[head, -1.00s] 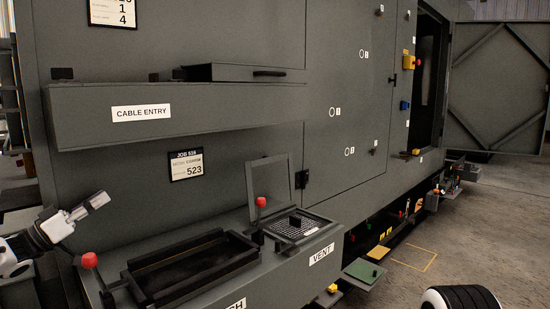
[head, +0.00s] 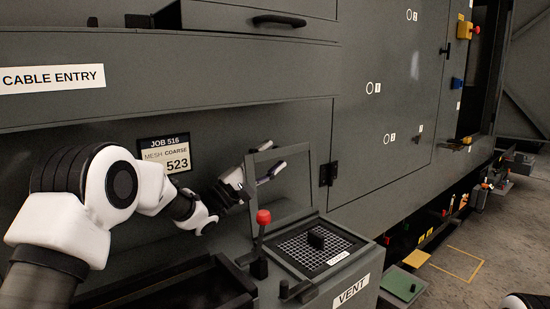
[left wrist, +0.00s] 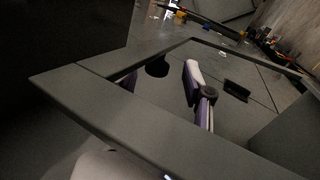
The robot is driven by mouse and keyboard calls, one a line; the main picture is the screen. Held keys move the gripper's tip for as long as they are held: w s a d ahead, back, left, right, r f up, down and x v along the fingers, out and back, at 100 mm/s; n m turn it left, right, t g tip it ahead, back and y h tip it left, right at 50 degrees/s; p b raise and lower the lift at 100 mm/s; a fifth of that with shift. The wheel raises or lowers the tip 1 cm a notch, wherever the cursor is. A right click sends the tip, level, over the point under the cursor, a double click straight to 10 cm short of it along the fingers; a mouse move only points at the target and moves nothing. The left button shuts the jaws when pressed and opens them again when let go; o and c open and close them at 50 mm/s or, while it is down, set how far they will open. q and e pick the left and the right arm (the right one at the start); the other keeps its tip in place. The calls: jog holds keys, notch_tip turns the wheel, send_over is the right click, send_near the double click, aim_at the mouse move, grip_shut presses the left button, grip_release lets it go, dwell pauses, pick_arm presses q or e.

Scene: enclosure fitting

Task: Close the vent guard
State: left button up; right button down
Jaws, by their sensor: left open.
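The vent guard (head: 308,180) is a grey rectangular frame standing open and nearly upright at the back of the vent box. My left gripper (head: 273,158) is open at the upper left part of the guard. In the left wrist view the guard's near bar (left wrist: 130,112) crosses in front of the fingers, which show beyond it through the frame. I cannot tell whether they touch it. My right gripper is not in view.
A red-knobbed lever (head: 262,230) stands left of the mesh, close below my left gripper. An open black-rimmed bay (head: 180,285) lies left of it. The cable entry ledge (head: 200,85) overhangs above my arm. A hinged door (head: 385,140) is on the right.

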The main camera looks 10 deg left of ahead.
pick_arm(q)
jog(key=shift+w+d+r, duration=0.2)
jog(key=shift+w+d, duration=0.05)
jog(key=shift+w, duration=0.05)
jog(key=shift+r, duration=0.2)
grip_shut()
jog(key=s+d+m+g+p, duration=0.1)
jog(key=d+m+h+p, duration=0.1)
jog(key=m, duration=0.1)
jog(key=s+d+m+g+h, duration=0.1)
jog(key=shift+s+d+r+m+g+p, duration=0.25)
jog(key=shift+s+m+g+p, duration=0.05)
jog(key=shift+s+m+p, duration=0.1)
grip_release()
jog(key=shift+w, duration=0.1)
